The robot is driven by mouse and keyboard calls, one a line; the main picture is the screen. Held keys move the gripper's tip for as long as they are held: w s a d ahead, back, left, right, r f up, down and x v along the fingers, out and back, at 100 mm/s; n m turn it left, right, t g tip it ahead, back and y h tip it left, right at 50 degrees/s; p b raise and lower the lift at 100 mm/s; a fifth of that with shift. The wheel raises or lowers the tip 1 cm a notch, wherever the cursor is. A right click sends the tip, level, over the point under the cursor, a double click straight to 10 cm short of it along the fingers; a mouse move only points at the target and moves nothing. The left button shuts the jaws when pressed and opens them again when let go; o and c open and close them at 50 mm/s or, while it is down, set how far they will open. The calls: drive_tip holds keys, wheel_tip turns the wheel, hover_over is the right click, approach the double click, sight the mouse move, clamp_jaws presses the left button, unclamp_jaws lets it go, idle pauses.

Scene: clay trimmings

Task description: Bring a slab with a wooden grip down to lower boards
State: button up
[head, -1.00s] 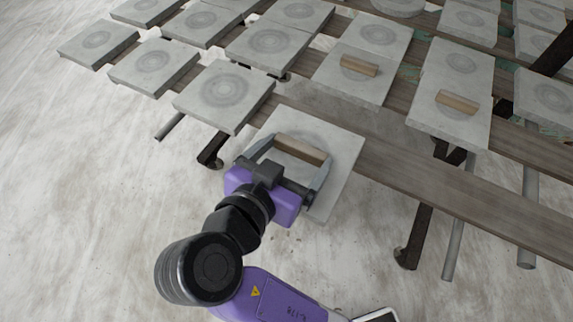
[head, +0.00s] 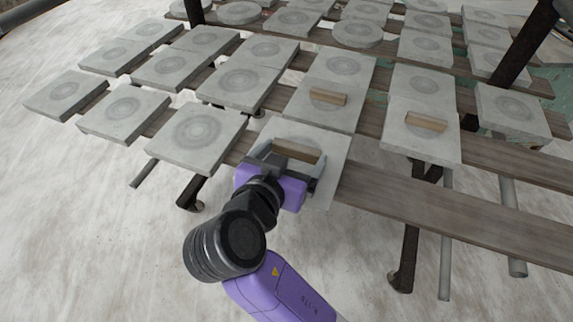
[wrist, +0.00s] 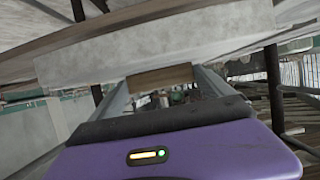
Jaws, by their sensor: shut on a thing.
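The held slab (head: 336,165) is a square grey clay slab with a brown wooden grip (head: 297,149) on top. My gripper (head: 291,158) is shut on this grip, one finger at each end. The slab is over the front board (head: 430,204); I cannot tell if it touches. The wrist view shows the grip (wrist: 160,78) between the fingers and the pale slab (wrist: 90,58) beyond. Two other slabs carry wooden grips: one directly behind (head: 335,112), and one to its right (head: 400,140). My gripper hides the held slab's near left part.
Several grey slabs with round marks, such as one at left (head: 196,136), lie on rows of boards behind. The front board is bare to the right of the held slab. Dark metal posts (head: 527,42) rise at right. Pale floor lies open in front.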

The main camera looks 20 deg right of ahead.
sight(296, 161)
drive_tip(key=shift+w+d, duration=0.6)
drive_tip(key=shift+w+d+f+b, duration=0.35)
drive_tip(key=shift+f+b, duration=0.15)
drive_tip(key=shift+f, duration=0.05)
drive_tip(key=shift+f+b, duration=1.1)
drive_tip(key=shift+f, duration=0.3)
drive_tip(key=shift+f, duration=0.35)
drive_tip(key=o, duration=1.7)
drive_tip(key=shift+o, duration=0.5)
drive_tip(key=shift+f+b, duration=0.15)
drive_tip(key=shift+b, duration=0.15)
drive_tip(key=shift+v, duration=4)
